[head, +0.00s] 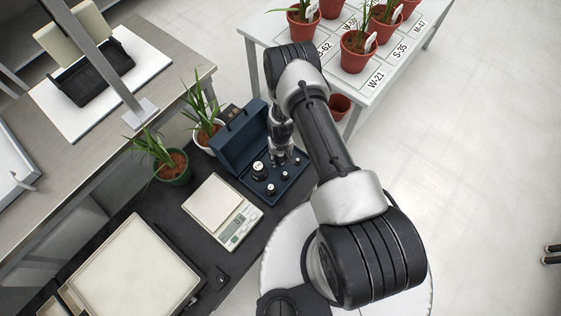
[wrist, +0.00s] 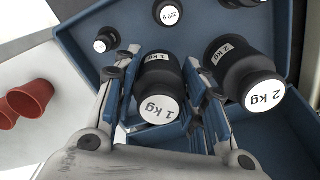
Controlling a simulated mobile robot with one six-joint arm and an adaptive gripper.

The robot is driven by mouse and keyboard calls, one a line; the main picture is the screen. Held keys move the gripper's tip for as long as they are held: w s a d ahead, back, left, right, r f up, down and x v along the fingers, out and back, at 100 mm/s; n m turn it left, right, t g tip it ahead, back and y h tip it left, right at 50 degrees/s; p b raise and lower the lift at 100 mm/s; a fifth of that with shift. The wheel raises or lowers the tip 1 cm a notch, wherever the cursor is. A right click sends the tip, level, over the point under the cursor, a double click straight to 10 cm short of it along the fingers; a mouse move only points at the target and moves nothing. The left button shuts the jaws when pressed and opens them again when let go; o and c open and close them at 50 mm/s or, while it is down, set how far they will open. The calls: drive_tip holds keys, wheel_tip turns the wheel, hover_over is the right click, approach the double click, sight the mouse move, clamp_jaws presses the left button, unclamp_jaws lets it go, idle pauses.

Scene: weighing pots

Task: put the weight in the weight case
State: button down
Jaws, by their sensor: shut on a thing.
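The open blue weight case (head: 278,200) lies on the dark bench in the head view, and its blue tray also fills much of the wrist view (wrist: 85,30). My gripper (head: 278,157) reaches down over the case. In the wrist view, my gripper (wrist: 160,68) is shut on a black weight labelled 1 kg (wrist: 158,88), one finger on each side. The held weight is over or in the case; I cannot tell whether its base touches the tray. A larger 2 kg weight (wrist: 245,75) stands close to the right finger. A 200 g weight (wrist: 168,12) stands farther off.
A white scale (head: 222,212) stands beside the case. Two potted plants (head: 172,165) (head: 207,125) stand close behind it. Another small weight (wrist: 106,40) is in the tray. A white table (head: 375,95) with several potted plants is at the upper right.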

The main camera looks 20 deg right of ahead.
sight(281, 161)
drive_tip(key=shift+f+b, duration=0.45)
drive_tip(key=shift+f, duration=1.3)
drive_tip(key=shift+f, duration=0.15)
drive_tip(key=c, duration=1)
unclamp_jaws()
